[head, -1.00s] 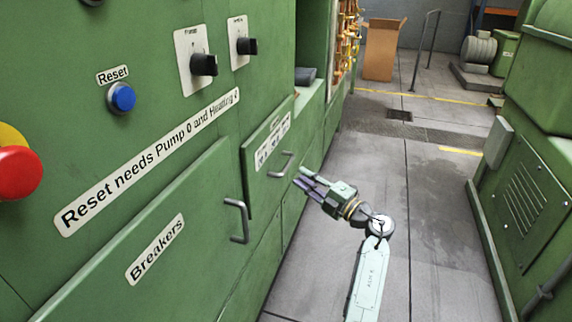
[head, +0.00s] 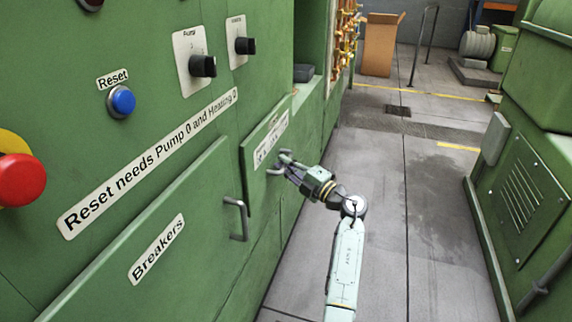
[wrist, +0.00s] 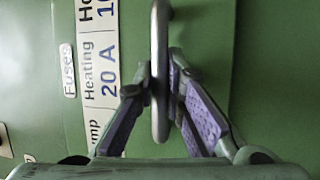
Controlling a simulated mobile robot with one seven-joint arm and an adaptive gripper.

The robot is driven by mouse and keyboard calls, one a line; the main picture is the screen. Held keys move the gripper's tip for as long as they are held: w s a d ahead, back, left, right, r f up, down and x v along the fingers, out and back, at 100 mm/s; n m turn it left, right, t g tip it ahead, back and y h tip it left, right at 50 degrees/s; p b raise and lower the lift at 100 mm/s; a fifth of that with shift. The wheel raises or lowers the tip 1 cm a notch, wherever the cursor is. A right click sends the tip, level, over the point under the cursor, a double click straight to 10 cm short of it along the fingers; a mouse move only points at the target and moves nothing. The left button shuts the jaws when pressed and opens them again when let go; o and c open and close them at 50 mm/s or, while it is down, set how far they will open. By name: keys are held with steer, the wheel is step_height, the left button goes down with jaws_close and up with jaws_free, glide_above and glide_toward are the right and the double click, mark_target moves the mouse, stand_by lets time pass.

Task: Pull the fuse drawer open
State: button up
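The fuse drawer (head: 257,190) is the green front right of the Breakers panel in the head view, with a white label strip (head: 270,139). In the head view my gripper (head: 285,166) covers the middle of the handle.
The Breakers panel (head: 190,215) has its own handle (head: 238,220) just left of my gripper. Above are a blue Reset button (head: 121,101), black knobs (head: 203,66) and a red button (head: 20,180). The floor (head: 375,190) right of the cabinet is clear, up to a green machine (head: 520,190).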

jaws_close()
steer(key=shift+d, duration=0.1)
stand_by(0.3)
steer(key=s+d+b, duration=0.1)
steer(key=s+d, duration=0.2)
steer(key=d, duration=0.8)
steer(key=s+d+b, duration=0.2)
steer(key=s+d, duration=0.2)
steer(key=d, duration=0.7)
steer(key=shift+s+d, duration=0.25)
steer(key=shift+d, duration=0.05)
steer(key=shift+o, duration=1.8)
jaws_free()
steer(key=v, duration=1.2)
